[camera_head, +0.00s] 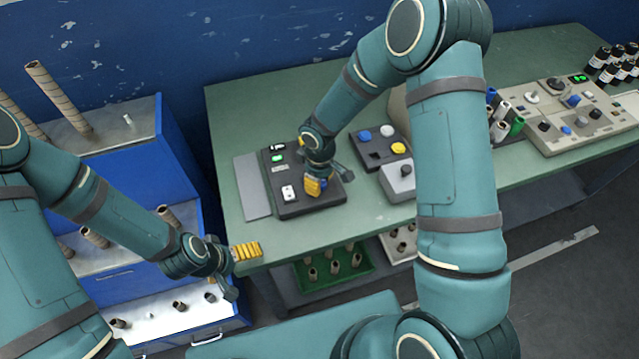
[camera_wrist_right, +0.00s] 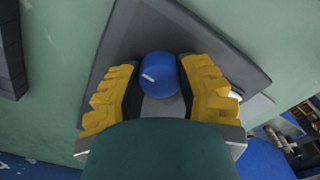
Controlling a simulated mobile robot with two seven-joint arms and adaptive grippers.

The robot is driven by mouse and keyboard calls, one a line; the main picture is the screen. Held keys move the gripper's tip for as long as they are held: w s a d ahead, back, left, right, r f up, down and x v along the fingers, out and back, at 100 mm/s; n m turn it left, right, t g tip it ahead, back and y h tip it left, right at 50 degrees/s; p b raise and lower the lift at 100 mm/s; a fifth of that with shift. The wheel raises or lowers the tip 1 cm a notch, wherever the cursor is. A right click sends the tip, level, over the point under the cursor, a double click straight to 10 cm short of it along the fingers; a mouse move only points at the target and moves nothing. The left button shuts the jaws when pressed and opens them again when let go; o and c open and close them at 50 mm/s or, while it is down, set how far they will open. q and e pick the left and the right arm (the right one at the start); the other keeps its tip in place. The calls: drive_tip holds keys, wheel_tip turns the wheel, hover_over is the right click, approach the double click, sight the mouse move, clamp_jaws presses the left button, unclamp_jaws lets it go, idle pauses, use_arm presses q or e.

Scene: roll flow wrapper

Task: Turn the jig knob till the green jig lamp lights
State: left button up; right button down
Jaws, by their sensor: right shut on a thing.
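The blue jig knob (camera_wrist_right: 159,73) with a white pointer mark sits between the yellow fingers of my right gripper (camera_wrist_right: 160,92) in the right wrist view. In the head view my right gripper (camera_head: 315,187) is over the right part of the dark jig box (camera_head: 300,207), and only a bit of blue shows. A small bright green patch (camera_head: 278,158) shows on the box's far left; I cannot tell if it is the lamp or a display. My left gripper (camera_head: 245,253) is off the bench's front left corner, its opening unclear.
A grey plate (camera_head: 252,187) lies left of the jig box. A dark panel with blue, white and yellow buttons (camera_head: 380,150) and a grey box (camera_head: 397,182) stand to the right. The blue cabinet (camera_head: 110,165) holds cardboard tubes. Green bench top (camera_head: 240,100) is bare behind the jig.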

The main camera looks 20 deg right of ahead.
drive_tip(key=shift+s+f, duration=0.1)
idle(0.4)
drive_tip(key=shift+c, duration=2.4)
unclamp_jaws()
wheel_tip(320, 180, up, 12)
